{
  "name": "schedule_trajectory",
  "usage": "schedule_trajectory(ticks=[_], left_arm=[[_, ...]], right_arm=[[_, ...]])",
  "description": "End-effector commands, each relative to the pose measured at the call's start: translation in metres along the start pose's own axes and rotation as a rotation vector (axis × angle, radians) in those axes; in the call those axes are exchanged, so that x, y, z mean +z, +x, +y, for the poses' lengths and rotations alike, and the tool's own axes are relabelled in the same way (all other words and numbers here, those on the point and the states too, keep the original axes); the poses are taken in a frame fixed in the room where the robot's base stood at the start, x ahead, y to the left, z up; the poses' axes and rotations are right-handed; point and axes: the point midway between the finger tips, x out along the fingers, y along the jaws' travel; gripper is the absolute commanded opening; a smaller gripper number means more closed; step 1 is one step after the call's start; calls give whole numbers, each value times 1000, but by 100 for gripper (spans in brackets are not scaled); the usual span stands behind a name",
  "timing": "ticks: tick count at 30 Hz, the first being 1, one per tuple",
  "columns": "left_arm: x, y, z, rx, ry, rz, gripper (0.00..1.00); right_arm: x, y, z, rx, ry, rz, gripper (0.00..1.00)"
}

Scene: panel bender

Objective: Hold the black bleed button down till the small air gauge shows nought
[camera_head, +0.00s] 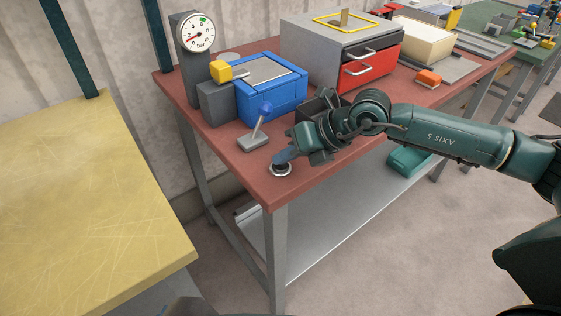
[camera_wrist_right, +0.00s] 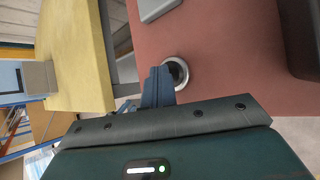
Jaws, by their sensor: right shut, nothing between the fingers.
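The bleed button (camera_head: 281,170) is a dark cap in a silver ring near the front corner of the red bench top; it also shows in the right wrist view (camera_wrist_right: 179,70). My right gripper (camera_head: 284,157) is shut and empty, its blue-grey fingertips at the button and hiding part of it. In the right wrist view the fingers (camera_wrist_right: 158,84) overlap the ring's left edge; I cannot tell whether they touch or press the cap. The round white air gauge (camera_head: 196,32), marked bar, stands at the back left. Its red needle points down-left, towards the low end; the exact reading is too small. My left gripper is out of view.
A lever with a blue knob (camera_head: 265,109) stands just behind the button. A yellow-topped table (camera_head: 80,190) is at left.

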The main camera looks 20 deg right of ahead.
Motion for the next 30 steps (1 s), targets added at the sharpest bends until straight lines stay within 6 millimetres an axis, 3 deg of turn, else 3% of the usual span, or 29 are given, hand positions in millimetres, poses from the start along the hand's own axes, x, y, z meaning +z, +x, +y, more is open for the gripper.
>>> schedule_trajectory(ticks=[30], left_arm=[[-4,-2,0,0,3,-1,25]], right_arm=[[3,-5,3,-1,1,3,0]])
